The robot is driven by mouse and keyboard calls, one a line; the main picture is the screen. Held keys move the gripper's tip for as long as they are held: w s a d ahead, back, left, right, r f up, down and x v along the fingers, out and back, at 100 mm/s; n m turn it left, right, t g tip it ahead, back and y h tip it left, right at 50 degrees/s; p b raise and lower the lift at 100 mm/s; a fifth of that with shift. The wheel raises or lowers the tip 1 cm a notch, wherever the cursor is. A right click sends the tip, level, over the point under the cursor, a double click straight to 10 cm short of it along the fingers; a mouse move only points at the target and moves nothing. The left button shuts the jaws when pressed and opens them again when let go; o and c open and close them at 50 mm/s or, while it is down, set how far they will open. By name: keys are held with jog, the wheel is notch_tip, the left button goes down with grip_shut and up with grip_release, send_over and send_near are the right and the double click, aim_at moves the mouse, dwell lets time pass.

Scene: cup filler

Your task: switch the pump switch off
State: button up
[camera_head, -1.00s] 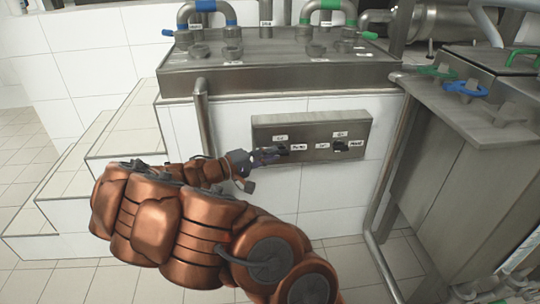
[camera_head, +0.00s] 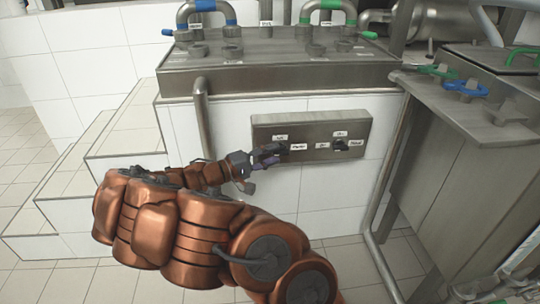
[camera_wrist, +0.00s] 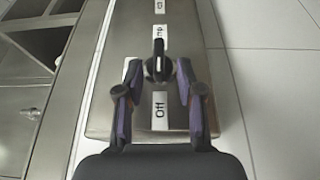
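The pump switch (camera_wrist: 158,62) is a small black knob with a white mark, its long side up and down in the wrist view. My gripper (camera_wrist: 158,75) is open, its two purple-grey fingers on either side of the knob with a gap on each side. White labels lie around the knob; the nearer one (camera_wrist: 159,112), between the fingers, seems to read Off. In the head view my gripper (camera_head: 271,155) is at the left half of the metal panel (camera_head: 312,152) and largely hides the pump switch there.
A second black switch (camera_head: 340,145) is on the right half of the panel. A pipe (camera_head: 202,115) stands left of the panel. A metal cabinet (camera_head: 440,160) stands to the right, white tiled steps (camera_head: 120,145) to the left. Valves and pipes sit on the counter (camera_head: 280,75) above.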

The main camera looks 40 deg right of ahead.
jog(key=shift+a, duration=0.1)
jog(key=v, duration=1.1)
jog(key=shift+a, duration=0.4)
jog(key=shift+w, duration=0.1)
jog(key=s+r+m+g+y+p, duration=0.1)
jog(key=s+r+y+p, duration=0.3)
jog(key=s+r+p, duration=0.55)
jog(key=s+r+m+g+y+p, duration=0.1)
jog(key=s+r+y+p, duration=0.45)
jog(key=r+p, duration=0.7)
jog(key=s+a+r+n+t+y+p, duration=0.2)
jog(key=s+a+r+y+p, duration=0.2)
jog(key=s+a+r+p, duration=0.3)
jog(key=s+a+r+n+t+y+p, duration=0.2)
jog(key=s+a+r+p, duration=0.4)
jog(key=a+r+p, duration=0.5)
jog(key=r+t+y+p, duration=0.1)
jog(key=y+p, duration=0.1)
jog(key=shift+s+a+r+n+p, duration=0.25)
jog(key=shift+s+r+n+p, duration=0.05)
jog(key=shift+s+r+n, duration=0.1)
jog(key=shift+a, duration=0.1)
